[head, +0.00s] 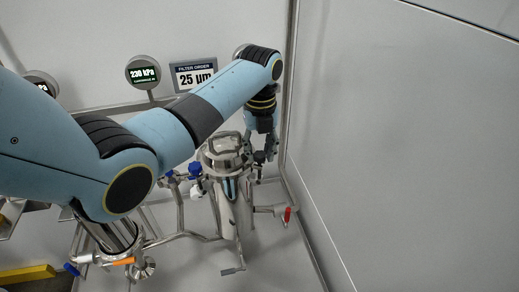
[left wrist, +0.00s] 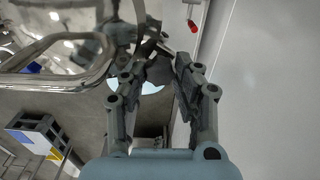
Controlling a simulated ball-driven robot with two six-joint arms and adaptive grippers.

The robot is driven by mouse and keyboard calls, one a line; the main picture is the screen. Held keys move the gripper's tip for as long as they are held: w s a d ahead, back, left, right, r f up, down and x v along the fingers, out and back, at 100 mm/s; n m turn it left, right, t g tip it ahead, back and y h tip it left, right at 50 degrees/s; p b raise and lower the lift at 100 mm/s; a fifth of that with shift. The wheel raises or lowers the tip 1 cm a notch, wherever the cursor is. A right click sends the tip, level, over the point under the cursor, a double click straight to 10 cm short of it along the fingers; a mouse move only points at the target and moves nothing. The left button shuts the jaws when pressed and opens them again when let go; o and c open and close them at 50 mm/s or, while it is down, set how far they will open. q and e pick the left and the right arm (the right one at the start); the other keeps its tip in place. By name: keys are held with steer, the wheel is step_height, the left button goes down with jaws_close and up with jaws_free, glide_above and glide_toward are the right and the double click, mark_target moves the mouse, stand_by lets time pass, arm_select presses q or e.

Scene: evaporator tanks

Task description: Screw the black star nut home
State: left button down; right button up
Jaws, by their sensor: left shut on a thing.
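My left arm comes in from the left in the head view, and its gripper (head: 262,155) is at the right side of the steel filter housing (head: 222,150), near its lid. In the left wrist view the gripper (left wrist: 160,72) has its two fingers on either side of the dark star nut (left wrist: 159,71) and is shut on it. The nut is partly hidden by the fingers, and its thread does not show clearly. The rounded steel lid (left wrist: 60,45) with its loop handle fills the upper left of the wrist view. My right gripper is in neither view.
A red-handled valve (head: 287,215) sits low to the right of the housing. Blue valve handles (head: 195,169) are on its left. A pressure gauge (head: 143,72) and a "25 µm" filter order sign (head: 194,76) stand behind. A plain wall (head: 410,150) closes the right side.

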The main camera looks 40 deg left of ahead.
mark_target(261, 153)
arm_select(q)
steer(key=m, duration=0.5)
steer(key=shift+w+r, duration=0.15)
steer(key=shift+m, duration=0.3)
stand_by(0.3)
steer(key=c, duration=1.1)
jaws_free()
steer(key=shift+d, duration=0.1)
steer(key=shift+o, duration=0.8)
steer(key=shift+r, duration=3.9)
